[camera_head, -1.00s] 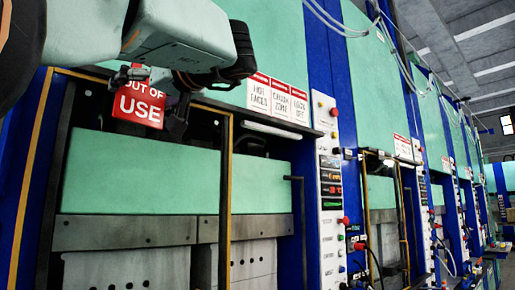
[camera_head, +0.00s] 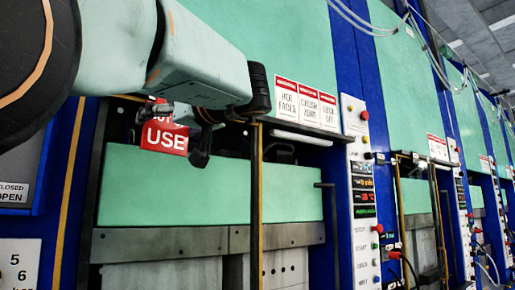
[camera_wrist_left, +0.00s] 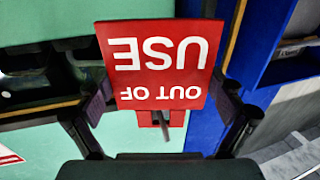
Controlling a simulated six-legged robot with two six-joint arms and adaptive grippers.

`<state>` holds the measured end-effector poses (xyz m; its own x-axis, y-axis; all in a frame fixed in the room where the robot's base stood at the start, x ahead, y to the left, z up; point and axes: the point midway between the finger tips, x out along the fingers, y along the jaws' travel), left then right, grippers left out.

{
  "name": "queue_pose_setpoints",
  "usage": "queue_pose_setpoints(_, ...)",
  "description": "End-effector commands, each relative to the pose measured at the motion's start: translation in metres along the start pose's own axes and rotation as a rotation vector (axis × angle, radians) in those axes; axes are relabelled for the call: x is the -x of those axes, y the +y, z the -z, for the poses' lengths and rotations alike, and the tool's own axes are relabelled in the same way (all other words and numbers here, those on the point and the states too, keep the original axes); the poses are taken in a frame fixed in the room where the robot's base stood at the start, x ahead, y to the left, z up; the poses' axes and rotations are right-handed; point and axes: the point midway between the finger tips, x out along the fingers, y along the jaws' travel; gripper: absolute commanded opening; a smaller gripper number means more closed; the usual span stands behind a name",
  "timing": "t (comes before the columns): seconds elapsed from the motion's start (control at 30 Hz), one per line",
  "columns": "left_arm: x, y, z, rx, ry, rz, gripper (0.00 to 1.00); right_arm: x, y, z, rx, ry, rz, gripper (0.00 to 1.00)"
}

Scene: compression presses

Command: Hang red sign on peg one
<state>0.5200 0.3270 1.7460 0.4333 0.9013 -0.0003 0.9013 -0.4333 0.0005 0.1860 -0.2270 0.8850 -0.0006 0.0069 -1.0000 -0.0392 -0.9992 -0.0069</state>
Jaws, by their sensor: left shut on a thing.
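The red sign (camera_head: 166,138) with white "OUT OF USE" lettering is in front of the upper opening of the nearest press. My left gripper (camera_head: 190,132) holds it, and my arm and fingers cover its top part in the head view. In the left wrist view the sign (camera_wrist_left: 158,62) appears upside down, with a small red tab at its lower edge, between the two dark fingers of my left gripper (camera_wrist_left: 160,105). My right gripper is not in view.
The nearest press has a green panel (camera_head: 200,190) and a yellow-edged post (camera_head: 256,190). White warning placards (camera_head: 305,104) hang to the right of my gripper, beside a control panel (camera_head: 362,180). At left are a "CLOSED OPEN" plate (camera_head: 14,192) and a numbered plate (camera_head: 18,265).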

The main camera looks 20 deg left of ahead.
Motion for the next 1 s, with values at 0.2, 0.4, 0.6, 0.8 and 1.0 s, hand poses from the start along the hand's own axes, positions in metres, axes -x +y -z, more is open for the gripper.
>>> queue_pose_setpoints(0.2,0.0003,-0.0001,0.0001,0.0,0.001,0.0,0.6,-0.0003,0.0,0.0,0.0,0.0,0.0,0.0)
queue_pose_setpoints(0.4,0.0003,-0.0001,0.0001,0.001,0.001,0.0,0.6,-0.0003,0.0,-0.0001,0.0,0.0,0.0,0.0)
queue_pose_setpoints(0.6,0.0004,-0.0001,0.0001,0.001,0.001,0.0,1.0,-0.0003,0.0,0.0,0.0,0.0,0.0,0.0)
queue_pose_setpoints(0.8,0.0004,0.0,0.0,0.0,0.001,0.0,1.0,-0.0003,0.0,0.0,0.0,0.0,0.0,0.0)
queue_pose_setpoints(1.0,0.0003,0.0001,-0.0003,0.0,0.0,0.0,1.0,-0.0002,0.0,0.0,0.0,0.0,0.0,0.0)
